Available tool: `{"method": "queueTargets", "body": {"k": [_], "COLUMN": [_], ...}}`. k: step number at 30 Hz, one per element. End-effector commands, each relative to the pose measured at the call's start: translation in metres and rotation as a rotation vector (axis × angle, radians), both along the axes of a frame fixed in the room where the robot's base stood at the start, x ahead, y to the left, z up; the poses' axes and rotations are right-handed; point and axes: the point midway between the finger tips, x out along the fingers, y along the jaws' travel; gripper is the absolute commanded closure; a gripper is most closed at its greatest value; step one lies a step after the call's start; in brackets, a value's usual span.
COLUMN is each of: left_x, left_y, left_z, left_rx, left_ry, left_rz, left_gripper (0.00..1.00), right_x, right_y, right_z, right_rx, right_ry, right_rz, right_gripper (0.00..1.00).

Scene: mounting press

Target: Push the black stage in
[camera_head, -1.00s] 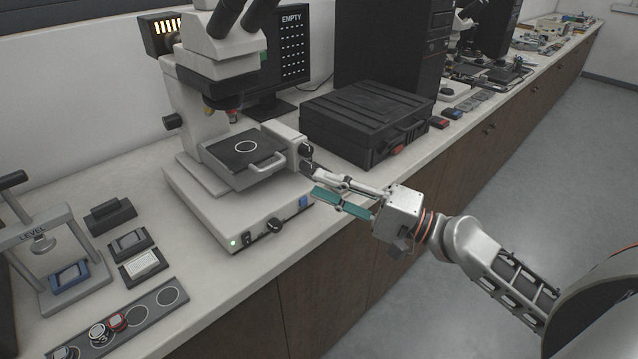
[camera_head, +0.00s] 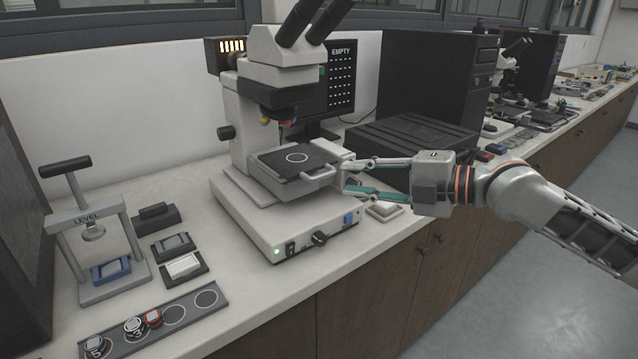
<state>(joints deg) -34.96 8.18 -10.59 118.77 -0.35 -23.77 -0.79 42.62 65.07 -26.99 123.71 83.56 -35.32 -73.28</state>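The black stage (camera_head: 283,164) is a flat black plate with a white ring, on the pale microscope (camera_head: 240,137) under its lenses. A light grey handle (camera_head: 318,182) sticks out at its front edge. My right gripper (camera_head: 346,177) comes in from the right, beside the stage's right side. Its two fingers are spread apart, one above the other, with nothing seen held between them. The fingertips are close to the microscope's right side; I cannot tell if they touch it. My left gripper is not in view.
A black case (camera_head: 412,134) stands behind my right gripper. A small pale block (camera_head: 384,211) lies below it. A lever press (camera_head: 92,232), small trays and a dark strip with round samples (camera_head: 153,320) are at left.

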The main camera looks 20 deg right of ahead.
Motion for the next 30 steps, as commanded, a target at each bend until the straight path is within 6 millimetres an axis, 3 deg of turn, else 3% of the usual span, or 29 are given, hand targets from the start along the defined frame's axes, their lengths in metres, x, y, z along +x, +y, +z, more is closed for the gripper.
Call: {"method": "queueTargets", "body": {"k": [18,30], "left_x": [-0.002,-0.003], "left_y": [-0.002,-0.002], "left_z": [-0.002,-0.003], "left_rx": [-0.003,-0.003], "left_ry": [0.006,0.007], "left_rz": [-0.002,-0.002], "left_gripper": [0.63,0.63], "right_x": [0.048,0.056], "right_y": [0.044,0.051], "right_z": [-0.013,-0.015], "right_rx": [-0.003,-0.005], "right_ry": [-0.005,-0.005], "right_rz": [0.001,0.000], "right_gripper": [0.75,0.75]}}
